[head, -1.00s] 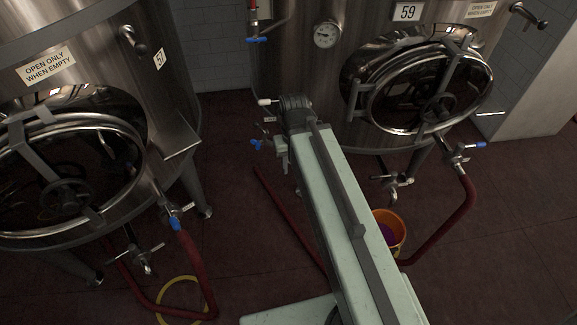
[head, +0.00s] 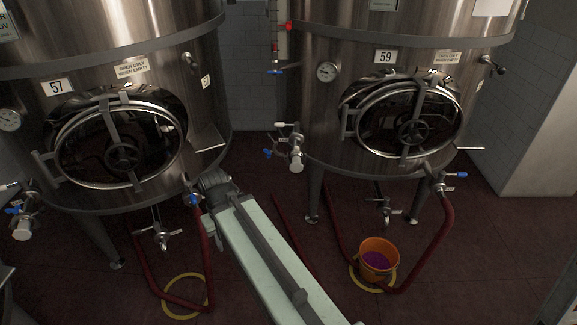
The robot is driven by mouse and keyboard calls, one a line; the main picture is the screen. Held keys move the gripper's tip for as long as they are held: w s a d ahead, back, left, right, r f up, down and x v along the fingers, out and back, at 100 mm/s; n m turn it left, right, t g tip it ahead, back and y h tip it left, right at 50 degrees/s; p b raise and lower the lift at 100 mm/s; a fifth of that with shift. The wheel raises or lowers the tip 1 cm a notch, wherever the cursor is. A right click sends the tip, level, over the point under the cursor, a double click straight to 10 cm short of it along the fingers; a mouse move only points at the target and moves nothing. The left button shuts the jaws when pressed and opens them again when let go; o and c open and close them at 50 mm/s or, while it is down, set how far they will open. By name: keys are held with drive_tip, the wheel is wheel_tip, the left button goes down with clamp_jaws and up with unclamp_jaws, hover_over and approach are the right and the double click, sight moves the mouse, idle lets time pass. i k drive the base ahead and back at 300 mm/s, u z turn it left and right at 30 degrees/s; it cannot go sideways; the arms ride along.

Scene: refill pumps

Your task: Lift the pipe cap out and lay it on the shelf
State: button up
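I cannot pick out the pipe cap for certain. A pale round end piece (head: 296,166) sits at the bottom of a side valve (head: 295,143) on tank 59, and a similar end piece (head: 22,229) is on a valve at the far left. A small metal ledge (head: 207,143), possibly the shelf, sticks out from the right side of tank 57. My arm reaches up from the bottom to a dark joint between the tanks. The gripper fingers do not show, so I cannot see whether they hold anything.
Tanks 57 (head: 90,45) and 59 (head: 400,65) have oval hatches. Red hoses (head: 447,225) run down to the floor. An orange bucket (head: 368,245) with purple contents stands inside a yellow ring. The dark red floor at the right is largely clear.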

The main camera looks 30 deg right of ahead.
sight(297, 157)
drive_tip(key=u, duration=0.4)
drive_tip(key=i, duration=1.55)
drive_tip(key=u, duration=0.15)
